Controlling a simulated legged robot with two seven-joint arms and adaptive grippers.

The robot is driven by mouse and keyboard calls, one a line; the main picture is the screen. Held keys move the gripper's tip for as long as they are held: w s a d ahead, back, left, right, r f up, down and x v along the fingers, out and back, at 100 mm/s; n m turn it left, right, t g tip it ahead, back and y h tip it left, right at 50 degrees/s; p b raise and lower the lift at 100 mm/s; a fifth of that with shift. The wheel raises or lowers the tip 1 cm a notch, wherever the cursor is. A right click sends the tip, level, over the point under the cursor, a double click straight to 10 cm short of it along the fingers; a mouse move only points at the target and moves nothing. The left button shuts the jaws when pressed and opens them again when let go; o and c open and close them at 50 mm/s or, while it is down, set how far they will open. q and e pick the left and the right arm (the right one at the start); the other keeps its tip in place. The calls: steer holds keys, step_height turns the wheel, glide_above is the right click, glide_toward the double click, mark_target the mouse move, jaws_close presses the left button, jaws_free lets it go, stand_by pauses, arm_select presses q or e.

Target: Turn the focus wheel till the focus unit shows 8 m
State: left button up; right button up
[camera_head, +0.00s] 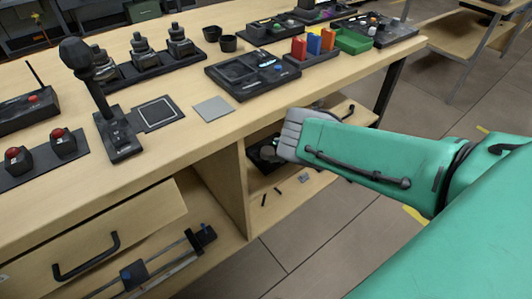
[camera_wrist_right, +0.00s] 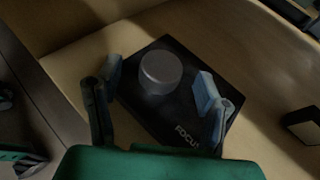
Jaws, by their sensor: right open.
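The focus unit (camera_wrist_right: 136,112) is a flat black box marked "FOCUS" on a wooden shelf in the right wrist view. Its focus wheel (camera_wrist_right: 160,73) is a round grey knob standing up from the box. My right gripper (camera_wrist_right: 158,92) is open, with one finger on each side of the wheel and visible gaps between. In the head view part of the dark focus unit (camera_head: 257,151) shows in the open shelf bay under the bench, left of my teal right arm, which hides the rest. No distance reading is legible. My left gripper is not in view.
The wooden bench top (camera_head: 185,135) above carries a black lever (camera_head: 88,85), red-button boxes and several consoles. A drawer (camera_head: 100,240) stands partly out at the lower left. A dark block (camera_wrist_right: 303,125) sits right of the focus unit in the wrist view.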

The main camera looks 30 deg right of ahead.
mark_target(268, 151)
steer(key=x, duration=0.2)
steer(key=shift+w+f, duration=0.25)
steer(key=shift+f, duration=0.1)
steer(key=shift+w+a+f+b, duration=0.15)
steer(key=shift+w+f+b, duration=0.25)
steer(key=shift+w, duration=0.1)
steer(key=shift+a+r, duration=0.15)
steer(key=shift+a, duration=0.2)
steer(key=shift+c, duration=0.8)
steer(key=c, duration=1)
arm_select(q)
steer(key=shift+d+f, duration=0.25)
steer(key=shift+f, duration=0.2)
arm_select(e)
steer(key=shift+c, duration=0.2)
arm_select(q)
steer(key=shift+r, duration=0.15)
